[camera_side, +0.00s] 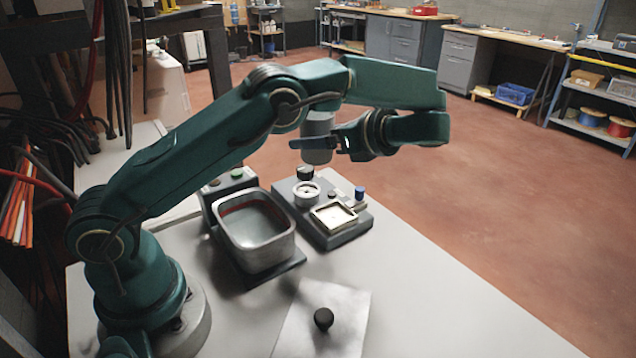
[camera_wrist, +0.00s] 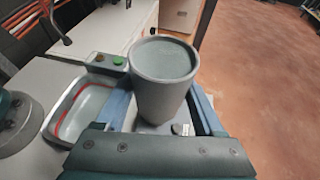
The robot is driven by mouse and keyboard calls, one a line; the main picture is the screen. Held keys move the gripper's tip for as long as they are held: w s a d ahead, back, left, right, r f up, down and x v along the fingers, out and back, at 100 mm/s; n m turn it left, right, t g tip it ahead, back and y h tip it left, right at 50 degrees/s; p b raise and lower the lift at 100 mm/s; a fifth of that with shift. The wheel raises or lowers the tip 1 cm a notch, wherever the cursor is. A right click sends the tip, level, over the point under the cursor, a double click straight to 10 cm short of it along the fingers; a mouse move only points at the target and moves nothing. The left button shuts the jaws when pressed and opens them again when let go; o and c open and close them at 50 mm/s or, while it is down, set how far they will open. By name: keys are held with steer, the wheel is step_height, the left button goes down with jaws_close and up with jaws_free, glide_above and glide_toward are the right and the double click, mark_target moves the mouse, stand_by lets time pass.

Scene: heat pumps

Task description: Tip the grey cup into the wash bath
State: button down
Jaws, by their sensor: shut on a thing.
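The grey cup (camera_side: 317,150) is upright in the air, held between the fingers of my gripper (camera_side: 318,144), over the back of the dark fixture. In the wrist view the grey cup (camera_wrist: 162,75) stands between both blue fingers of my gripper (camera_wrist: 165,105), and its top shows a flat grey-green surface just below the rim. The wash bath (camera_side: 283,245) is a metal basin with a red line inside, on a dark base with a green button. It lies to the left of and lower than the cup. In the wrist view the bath's rim (camera_wrist: 62,98) shows at the left.
A dark fixture (camera_side: 345,237) with a round ring, a square tray and a blue knob stands right of the bath. A metal plate with a black knob (camera_side: 323,318) lies at the front. The table's right part (camera_side: 450,290) is clear.

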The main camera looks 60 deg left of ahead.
steer(key=f+g, duration=0.1)
steer(key=f, duration=0.1)
steer(key=f+n, duration=0.1)
steer(key=f, duration=0.1)
steer(key=f+n+g, duration=0.1)
steer(key=f, duration=0.1)
steer(key=shift+s+a+g+h, duration=0.2)
steer(key=shift+s+g+h, duration=0.1)
steer(key=shift+s+h, duration=0.1)
steer(key=shift+s+a+f+n, duration=0.1)
steer(key=shift+a+f+n, duration=0.3)
steer(key=shift+f, duration=0.1)
steer(key=shift+s+d+r, duration=0.1)
steer(key=shift+s+d, duration=0.05)
steer(key=shift+s+d+r+n+t, duration=0.1)
steer(key=shift+s+r+n+t, duration=0.15)
steer(key=shift+s+n+t, duration=0.85)
stand_by(1.5)
steer(key=shift+s+r+n+t, duration=0.3)
steer(key=shift+r+n+t, duration=0.1)
steer(key=shift+r+n, duration=0.3)
stand_by(0.7)
steer(key=shift+s+d+r+n+t, duration=0.1)
steer(key=shift+s+r+n+t, duration=0.25)
steer(key=shift+s+t, duration=0.25)
stand_by(0.9)
steer(key=shift+r+n, duration=0.15)
steer(key=shift+n, duration=0.2)
stand_by(0.5)
